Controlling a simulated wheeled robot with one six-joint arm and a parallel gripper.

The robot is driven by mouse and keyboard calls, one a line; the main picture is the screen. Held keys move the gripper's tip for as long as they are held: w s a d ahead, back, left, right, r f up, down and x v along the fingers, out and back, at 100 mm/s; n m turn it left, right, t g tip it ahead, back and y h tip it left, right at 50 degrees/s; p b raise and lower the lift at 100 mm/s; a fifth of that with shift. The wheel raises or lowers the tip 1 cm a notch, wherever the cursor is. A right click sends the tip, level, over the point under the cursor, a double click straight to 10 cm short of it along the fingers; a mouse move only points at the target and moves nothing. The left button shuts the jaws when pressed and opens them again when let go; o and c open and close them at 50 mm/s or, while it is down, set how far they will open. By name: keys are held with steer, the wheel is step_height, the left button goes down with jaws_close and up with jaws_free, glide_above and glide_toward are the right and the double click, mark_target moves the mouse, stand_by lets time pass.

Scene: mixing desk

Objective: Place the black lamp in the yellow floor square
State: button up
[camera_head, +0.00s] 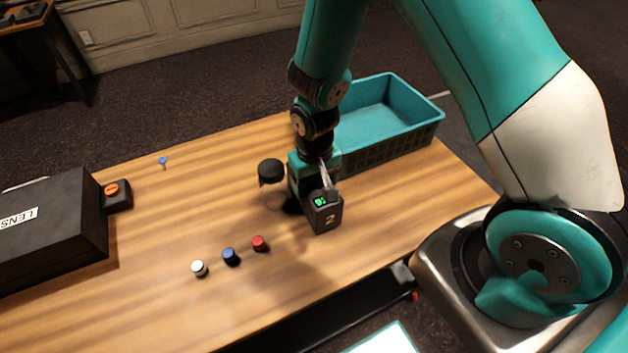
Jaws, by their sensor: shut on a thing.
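I cannot tell whether the box touches the table. The yellow floor square is not in view.
A teal crate (425,133) is behind right. A black case (48,240) and orange button (112,189) are left.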

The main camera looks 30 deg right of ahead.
steer(key=shift+f, duration=0.1)
steer(key=o, duration=1.6)
